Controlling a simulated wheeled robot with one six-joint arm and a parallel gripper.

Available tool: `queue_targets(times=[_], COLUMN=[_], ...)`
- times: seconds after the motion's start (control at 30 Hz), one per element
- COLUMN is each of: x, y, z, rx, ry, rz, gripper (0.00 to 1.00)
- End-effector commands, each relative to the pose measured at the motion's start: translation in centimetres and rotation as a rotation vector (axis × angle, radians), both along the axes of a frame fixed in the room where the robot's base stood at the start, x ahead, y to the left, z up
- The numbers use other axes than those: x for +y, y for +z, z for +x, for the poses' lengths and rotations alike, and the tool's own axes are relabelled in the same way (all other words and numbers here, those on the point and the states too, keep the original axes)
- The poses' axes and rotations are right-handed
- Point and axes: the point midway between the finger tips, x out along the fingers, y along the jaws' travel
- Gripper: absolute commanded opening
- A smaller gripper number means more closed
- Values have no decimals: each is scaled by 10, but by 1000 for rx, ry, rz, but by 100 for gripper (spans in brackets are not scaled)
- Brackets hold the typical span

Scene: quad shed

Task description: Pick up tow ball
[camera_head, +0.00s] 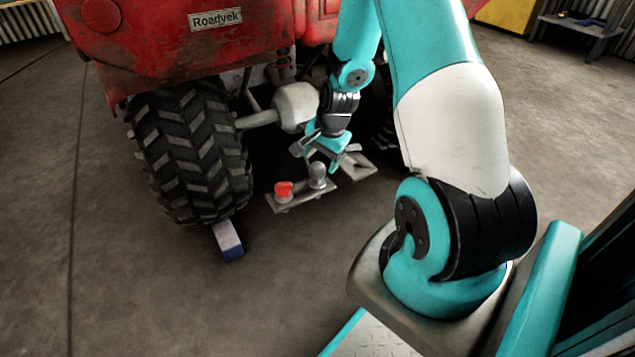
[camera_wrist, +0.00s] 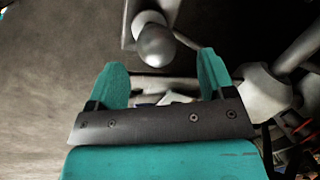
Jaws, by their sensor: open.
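The tow ball (camera_head: 318,170) is a grey metal ball on the grey hitch plate (camera_head: 312,195) behind the red quad. In the wrist view the tow ball (camera_wrist: 156,45) is a shiny round knob just beyond the fingertips and roughly midway between them. My gripper (camera_head: 330,160) is close to the ball in the head view, above and beside it. In the wrist view my gripper (camera_wrist: 160,72) has its two teal fingers spread apart with nothing between them. I cannot tell the exact gap between fingers and ball.
A red cap-like piece (camera_head: 283,190) sits on the plate left of the ball. The quad's big tyre (camera_head: 190,152) stands at left, with a blue and white block (camera_head: 228,240) at its foot. The red body (camera_head: 185,50) hangs above. Open concrete floor (camera_head: 150,290) lies in front.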

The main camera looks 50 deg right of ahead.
Motion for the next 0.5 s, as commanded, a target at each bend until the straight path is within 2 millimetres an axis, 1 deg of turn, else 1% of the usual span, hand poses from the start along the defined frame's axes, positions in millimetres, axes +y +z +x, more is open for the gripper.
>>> queue_targets(times=[0.17,0.4,0.5], x=[2,5,5], y=[-17,-51,-52], z=[1,6,8], rx=[0,0,-1], ry=[1,1,1], rz=[0,1,0], gripper=[76,76,76])
